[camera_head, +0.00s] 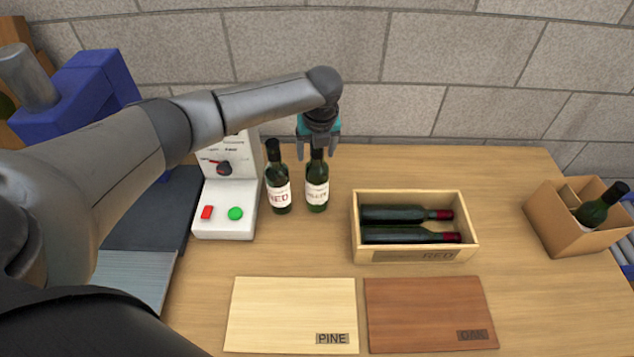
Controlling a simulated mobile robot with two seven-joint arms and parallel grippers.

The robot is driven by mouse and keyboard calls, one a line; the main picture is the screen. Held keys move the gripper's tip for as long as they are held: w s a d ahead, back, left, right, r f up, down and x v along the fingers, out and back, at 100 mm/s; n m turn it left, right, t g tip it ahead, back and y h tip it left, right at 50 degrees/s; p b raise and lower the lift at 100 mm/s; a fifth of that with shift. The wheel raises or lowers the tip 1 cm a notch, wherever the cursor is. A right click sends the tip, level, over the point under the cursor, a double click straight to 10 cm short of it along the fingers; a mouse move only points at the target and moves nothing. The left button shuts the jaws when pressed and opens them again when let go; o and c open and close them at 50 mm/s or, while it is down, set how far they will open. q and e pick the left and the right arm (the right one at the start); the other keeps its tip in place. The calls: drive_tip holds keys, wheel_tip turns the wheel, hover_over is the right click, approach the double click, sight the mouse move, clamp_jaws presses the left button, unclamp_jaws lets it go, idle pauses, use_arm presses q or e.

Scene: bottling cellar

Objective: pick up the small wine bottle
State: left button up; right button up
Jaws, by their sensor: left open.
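Two dark green wine bottles stand upright side by side on the wooden table, both with white labels. The left bottle (278,190) reads RED. The right bottle (317,188) has its top hidden by my left gripper; its label is too small to read surely. I cannot tell for certain which is the small one. My left gripper (319,151) points down over the right bottle, with its open fingers on either side of the neck. Whether they touch the glass cannot be seen. My right gripper is not in view.
A white machine (225,210) with red and green buttons stands close left of the bottles. A wooden crate (415,256) holds two lying bottles. A cardboard box (552,222) holds another bottle. PINE (290,310) and OAK (428,312) boards lie in front. A block wall stands behind.

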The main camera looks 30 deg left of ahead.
use_arm(q)
clamp_jaws()
idle(0.5)
drive_tip(key=shift+s+d+f, duration=0.1)
drive_tip(key=shift+s, duration=0.05)
idle(0.6)
